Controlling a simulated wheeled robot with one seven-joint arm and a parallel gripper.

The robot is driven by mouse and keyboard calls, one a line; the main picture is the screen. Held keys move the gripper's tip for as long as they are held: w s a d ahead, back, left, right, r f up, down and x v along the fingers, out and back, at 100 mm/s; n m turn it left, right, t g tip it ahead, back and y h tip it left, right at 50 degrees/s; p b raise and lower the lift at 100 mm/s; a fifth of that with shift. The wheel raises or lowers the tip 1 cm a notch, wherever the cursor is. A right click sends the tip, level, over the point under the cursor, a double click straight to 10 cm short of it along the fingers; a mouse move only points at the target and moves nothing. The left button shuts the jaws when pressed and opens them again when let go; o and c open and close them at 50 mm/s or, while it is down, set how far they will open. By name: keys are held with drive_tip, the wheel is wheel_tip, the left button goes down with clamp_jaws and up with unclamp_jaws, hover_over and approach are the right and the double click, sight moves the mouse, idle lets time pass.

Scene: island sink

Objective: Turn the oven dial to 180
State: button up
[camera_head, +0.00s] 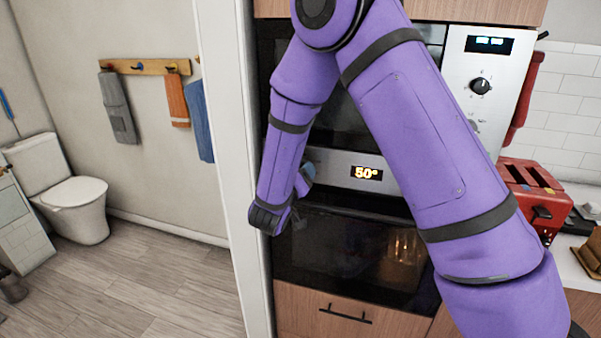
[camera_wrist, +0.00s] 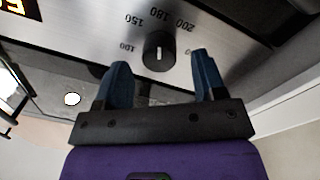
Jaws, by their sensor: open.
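The oven dial (camera_wrist: 159,50) is a black round knob with a white mark on a steel panel. In the wrist view the numbers 100, 150, 180 and 200 are printed around it. The mark runs roughly up and down in the picture. My gripper (camera_wrist: 161,64) is open, with its two blue fingers apart on either side of the dial; I cannot tell whether they touch it. In the head view my gripper (camera_head: 303,178) is at the left part of the oven panel, where my arm hides the dial. The oven display (camera_head: 367,173) reads 50°.
The oven door (camera_head: 345,250) is below the panel and shows a warm glow inside. A microwave with its own knob (camera_head: 480,86) is above. A red toaster (camera_head: 534,190) stands on the counter at right. A white wall edge (camera_head: 236,180) is close on the gripper's left.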

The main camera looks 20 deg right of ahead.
drive_tip(key=v, duration=0.9)
drive_tip(key=s+d+r+m+g, duration=0.3)
drive_tip(key=s+d+r+g, duration=0.95)
drive_tip(key=d, duration=0.35)
drive_tip(key=s+r+n+t+y, duration=0.1)
drive_tip(key=s+r+y, duration=0.1)
drive_tip(key=s, duration=0.3)
drive_tip(key=s+a+r+n+t+y, duration=0.1)
drive_tip(key=s+r+y, duration=0.2)
drive_tip(key=s+y, duration=0.2)
drive_tip(key=s+a+r+n+t+y, duration=0.1)
drive_tip(key=s+r+n+y, duration=0.1)
drive_tip(key=s+y, duration=0.2)
drive_tip(key=shift+s+r, duration=0.35)
drive_tip(key=shift+s, duration=0.9)
